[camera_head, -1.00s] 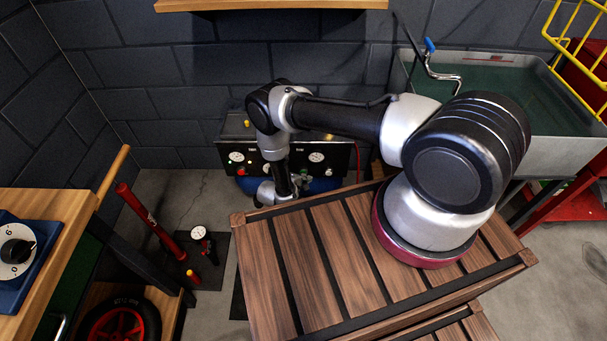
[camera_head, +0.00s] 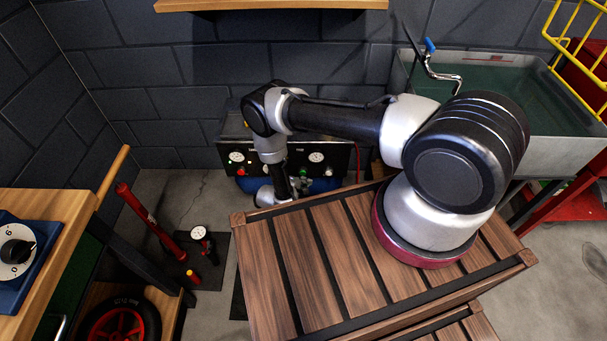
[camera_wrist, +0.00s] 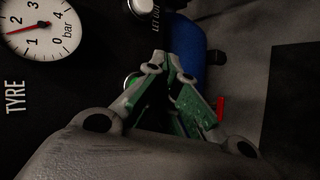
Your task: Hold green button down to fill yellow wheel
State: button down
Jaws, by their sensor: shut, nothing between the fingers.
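My gripper (camera_wrist: 172,62) is shut and empty, with green inner faces on its grey fingers. I cannot tell whether the tips touch anything. In the head view my gripper (camera_head: 301,186) is low at the panel, partly behind my wrist. A tyre gauge (camera_wrist: 44,30) shows upper left in the wrist view. I see no yellow wheel.
A blue tank (camera_wrist: 187,50) lies close by the fingertips. A wooden slatted crate top (camera_head: 330,250) is in front of the panel. A red floor pump (camera_head: 150,222) and a red-rimmed wheel (camera_head: 117,326) are at the left. A sink (camera_head: 520,90) is at the right.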

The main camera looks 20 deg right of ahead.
jog(key=s, duration=0.1)
jog(key=s+a, duration=0.1)
jog(key=s, duration=0.2)
jog(key=shift+s+a, duration=0.3)
jog(key=shift+s, duration=0.1)
dwell(0.6)
